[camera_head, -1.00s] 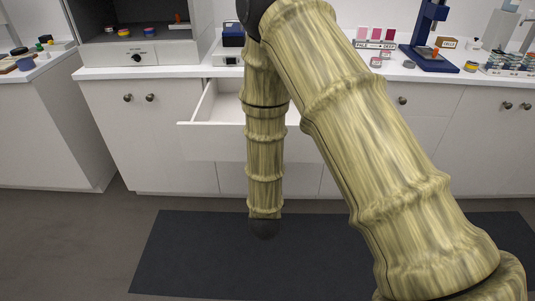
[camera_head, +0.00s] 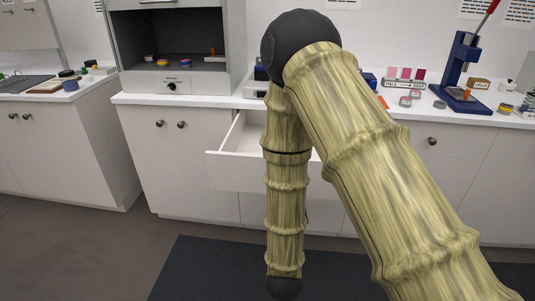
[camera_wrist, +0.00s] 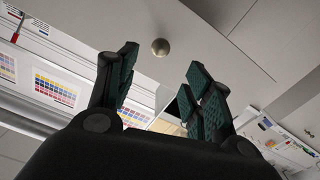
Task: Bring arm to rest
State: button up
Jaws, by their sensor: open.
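My gripper (camera_wrist: 160,92) shows in the wrist view with its two teal-padded fingers spread apart. Nothing is between them. Beyond the fingertips is a pale cabinet front with a round knob (camera_wrist: 160,47); the gripper does not appear to touch it. In the head view my arm is folded, its upper link running from the lower right to a dark elbow and its forearm hanging down in front of the counter. The gripper itself is hidden in the head view.
An open white drawer (camera_head: 232,168) juts out behind my forearm. The counter (camera_head: 190,103) carries a grey cabinet with small jars (camera_head: 185,61), a blue press (camera_head: 459,75) and pink sample cards (camera_head: 405,74). A dark mat (camera_head: 210,270) lies on the floor, with free room at left.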

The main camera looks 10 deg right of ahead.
jog(key=s+d+f+g+y+p, duration=0.4)
jog(key=s+f+g, duration=0.55)
jog(key=f, duration=0.65)
jog(key=s+d+f+g+p, duration=0.1)
jog(key=s+f+g, duration=0.1)
jog(key=s, duration=0.6)
jog(key=s+d+f+g+p, duration=0.1)
jog(key=s+f+g+p, duration=0.1)
jog(key=s, duration=0.7)
jog(key=s+d+f+g+p, duration=0.2)
jog(key=s+g, duration=0.2)
jog(key=s, duration=0.5)
jog(key=shift+f+y, duration=0.25)
jog(key=shift+y, duration=0.15)
jog(key=shift+s+d+m, duration=0.1)
jog(key=shift+d+m, duration=0.05)
jog(key=shift+m, duration=0.15)
